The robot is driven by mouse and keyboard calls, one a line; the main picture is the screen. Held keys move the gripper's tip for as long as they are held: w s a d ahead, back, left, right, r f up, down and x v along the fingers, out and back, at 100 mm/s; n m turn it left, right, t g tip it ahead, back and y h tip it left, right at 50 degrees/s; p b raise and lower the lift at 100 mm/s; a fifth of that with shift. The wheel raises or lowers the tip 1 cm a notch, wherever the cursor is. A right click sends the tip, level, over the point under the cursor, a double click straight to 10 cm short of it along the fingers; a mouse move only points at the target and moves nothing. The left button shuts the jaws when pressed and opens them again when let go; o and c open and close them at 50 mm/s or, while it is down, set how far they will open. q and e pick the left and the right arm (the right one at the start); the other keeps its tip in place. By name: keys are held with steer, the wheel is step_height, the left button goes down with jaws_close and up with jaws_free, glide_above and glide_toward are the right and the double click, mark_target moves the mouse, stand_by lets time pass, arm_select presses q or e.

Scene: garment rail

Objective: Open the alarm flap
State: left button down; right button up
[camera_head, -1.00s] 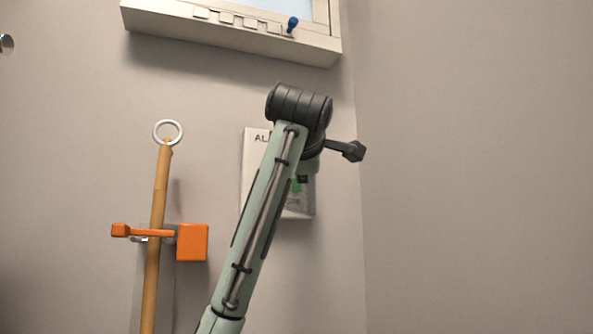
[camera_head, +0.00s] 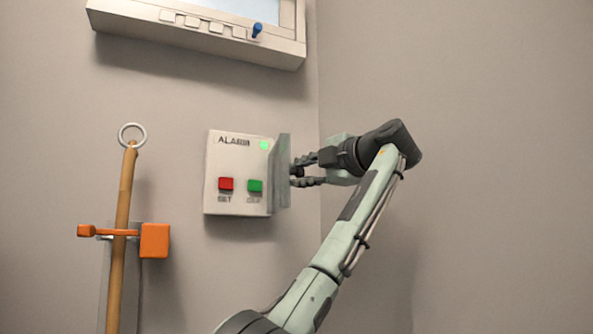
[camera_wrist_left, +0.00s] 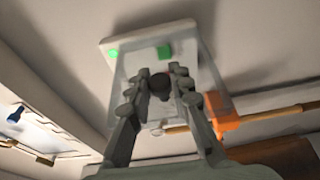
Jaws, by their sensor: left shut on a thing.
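The white alarm box (camera_head: 222,160) is on the wall in the head view, with a red button (camera_head: 226,184), a green button (camera_head: 255,186) and a lit green lamp (camera_head: 264,145) uncovered. Its translucent flap (camera_head: 281,172) stands out from the box's right side, swung open. My left gripper (camera_head: 298,171) is at the outer face of the flap, shut on the dark knob. In the left wrist view the knob (camera_wrist_left: 159,84) sits between the fingers of the left gripper (camera_wrist_left: 157,84), with the see-through flap (camera_wrist_left: 130,73) behind. My right gripper is not in view.
A wooden pole (camera_head: 124,200) with a ring on top stands at the left in an orange clamp (camera_head: 154,240). A framed panel (camera_head: 200,35) with a blue knob (camera_head: 257,29) is above. A wall corner is just right of the box.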

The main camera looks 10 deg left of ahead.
arm_select(q)
steer(key=shift+w+d+n+g+y, duration=0.3)
steer(key=shift+d+n+g+y, duration=0.05)
steer(key=shift+n+g+y, duration=0.05)
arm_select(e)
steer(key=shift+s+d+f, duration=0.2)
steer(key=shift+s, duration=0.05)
arm_select(q)
steer(key=shift+w, duration=0.1)
steer(key=c, duration=1.4)
jaws_free()
steer(key=shift+o, duration=0.2)
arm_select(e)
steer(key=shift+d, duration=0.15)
